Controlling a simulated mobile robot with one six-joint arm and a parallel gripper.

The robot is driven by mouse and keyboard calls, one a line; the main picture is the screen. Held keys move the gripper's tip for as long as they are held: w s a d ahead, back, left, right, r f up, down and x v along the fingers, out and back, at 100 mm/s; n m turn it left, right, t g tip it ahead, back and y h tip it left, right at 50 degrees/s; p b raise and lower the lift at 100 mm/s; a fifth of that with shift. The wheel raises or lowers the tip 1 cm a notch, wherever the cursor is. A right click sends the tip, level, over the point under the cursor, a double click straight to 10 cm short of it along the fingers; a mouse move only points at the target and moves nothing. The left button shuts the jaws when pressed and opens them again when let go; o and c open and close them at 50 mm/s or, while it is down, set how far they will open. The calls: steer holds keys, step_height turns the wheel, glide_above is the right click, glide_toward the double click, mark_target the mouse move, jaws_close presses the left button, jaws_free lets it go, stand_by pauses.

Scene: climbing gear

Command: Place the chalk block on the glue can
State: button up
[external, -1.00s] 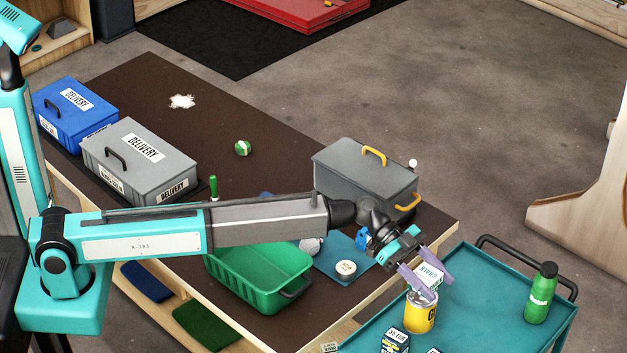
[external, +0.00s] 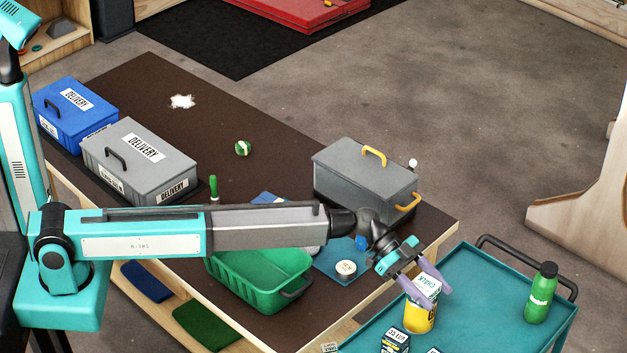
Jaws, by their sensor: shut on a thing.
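The chalk block (external: 426,286) is a white box with green lettering, held tilted between the purple fingers of my gripper (external: 428,293). My gripper is shut on it. The glue can (external: 419,318) is yellow with dark lettering and stands upright on the teal cart. The block is directly over the can's top in this view and hides the rim. I cannot tell whether the block touches the can.
The teal cart (external: 480,300) also carries a green bottle (external: 540,293) at the right and a small dark-and-white box (external: 395,341) near the can. A green basket (external: 258,272) and a grey toolbox (external: 355,180) stand on the brown table beside it.

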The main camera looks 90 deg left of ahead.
steer(key=o, duration=1)
steer(key=shift+o, duration=0.2)
steer(key=shift+r+p, duration=0.2)
steer(key=shift+p, duration=0.15)
steer(key=b+v, duration=0.4)
steer(key=v, duration=0.8)
steer(key=shift+d, duration=0.15)
